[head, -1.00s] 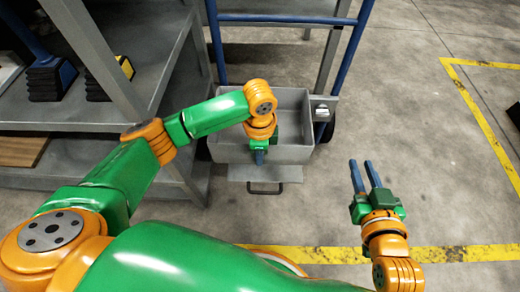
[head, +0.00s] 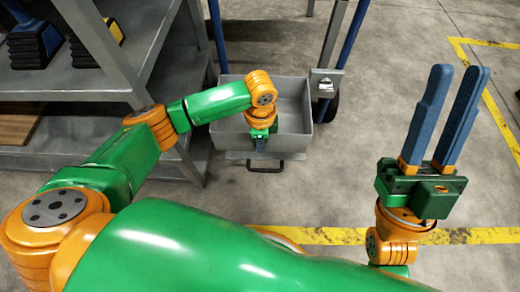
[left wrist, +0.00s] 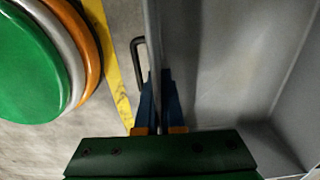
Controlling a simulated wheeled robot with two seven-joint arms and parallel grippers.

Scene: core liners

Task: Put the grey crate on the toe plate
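The grey crate (head: 291,92) is an open, empty-looking box between the blue posts of a hand truck (head: 348,35). I cannot tell whether the crate rests on the plate. My left gripper (head: 260,147) points down at the near wall. In the left wrist view its fingers (left wrist: 160,100) are close together with the crate's wall (left wrist: 154,40) between them. My right gripper (head: 462,75) is raised at the right, open and empty, apart from the crate.
A yellow floor line (head: 330,236) crosses in front. Floor at the right is clear.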

